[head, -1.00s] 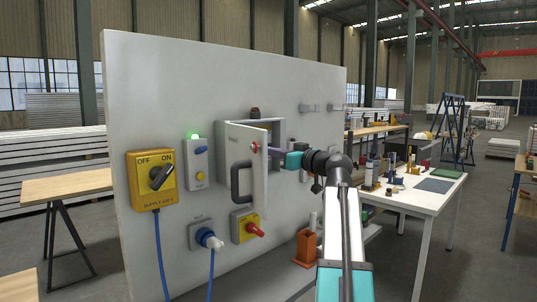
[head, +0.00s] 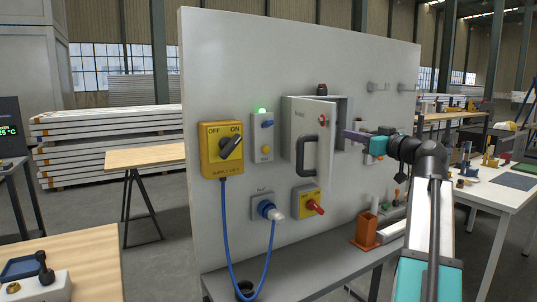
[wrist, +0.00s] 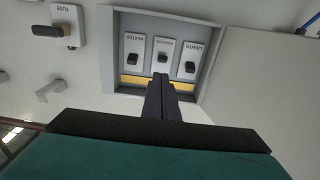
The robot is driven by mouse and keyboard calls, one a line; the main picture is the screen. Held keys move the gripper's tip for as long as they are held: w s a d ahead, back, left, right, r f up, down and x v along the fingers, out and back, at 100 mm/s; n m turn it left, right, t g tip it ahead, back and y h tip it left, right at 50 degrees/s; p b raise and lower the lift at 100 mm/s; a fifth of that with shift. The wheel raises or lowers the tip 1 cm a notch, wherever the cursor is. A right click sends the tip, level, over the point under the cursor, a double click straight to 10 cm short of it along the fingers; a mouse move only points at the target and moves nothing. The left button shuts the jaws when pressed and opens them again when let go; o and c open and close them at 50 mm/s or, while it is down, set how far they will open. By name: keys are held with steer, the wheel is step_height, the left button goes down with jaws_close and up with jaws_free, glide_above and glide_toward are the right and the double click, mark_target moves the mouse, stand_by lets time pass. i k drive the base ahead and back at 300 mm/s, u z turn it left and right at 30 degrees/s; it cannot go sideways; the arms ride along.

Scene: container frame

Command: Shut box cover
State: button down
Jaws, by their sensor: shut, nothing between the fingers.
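The grey metal box (head: 345,108) is mounted on the upright panel. Its cover (head: 311,130) stands part-way open, swung out to the left, with a black handle (head: 307,156) and a red knob (head: 322,120). In the wrist view the box interior (wrist: 165,20) shows three black switches above a yellow strip, and the grey cover (wrist: 262,85) is at the right. My gripper (head: 345,134) is shut and empty, just right of the cover's free edge and in front of the box opening. Its closed fingertips (wrist: 160,80) point toward the box. I cannot tell whether they touch anything.
The yellow supply switch (head: 222,150), a control station with a green light (head: 262,136), a blue plug socket (head: 266,208) and a red-handled switch (head: 307,201) surround the box. An orange holder (head: 366,230) stands on the grey bench (head: 300,275) below.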

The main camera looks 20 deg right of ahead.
mark_target(312, 147)
steer(key=z, duration=0.05)
steer(key=k, duration=1)
steer(key=u, duration=0.05)
